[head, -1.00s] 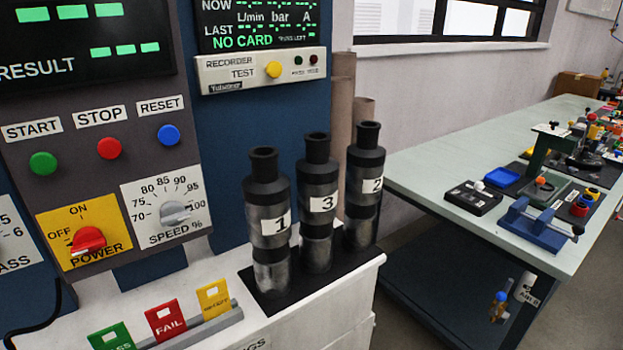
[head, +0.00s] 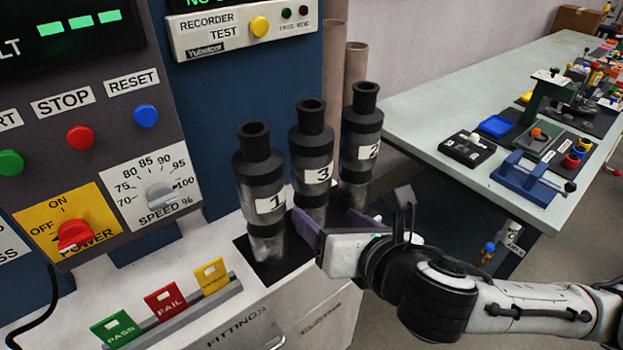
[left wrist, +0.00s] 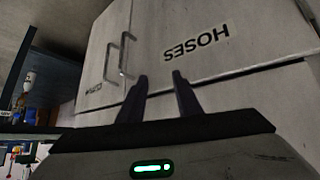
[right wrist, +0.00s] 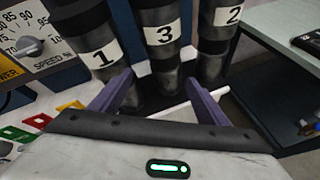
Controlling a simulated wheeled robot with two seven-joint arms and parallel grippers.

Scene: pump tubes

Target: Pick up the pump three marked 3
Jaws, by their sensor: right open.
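Pump three (head: 311,170) is a dark grey cylinder with a black neck and a white "3" label. It stands upright on a black mat (head: 262,268), between pump one (head: 260,190) and pump two (head: 360,150). My right gripper (head: 334,218) is open and empty at the lower part of pump three. In the right wrist view, pump three (right wrist: 164,40) lines up between its purple fingers; I cannot tell whether they reach around it. My left gripper (left wrist: 160,76) is open and empty in the left wrist view, facing white cabinet doors.
The test panel (head: 100,110) with buttons and dials rises behind and left. Green, red and yellow cards (head: 165,300) stand in a rack at the front. A bench (head: 440,130) with tools is at the right.

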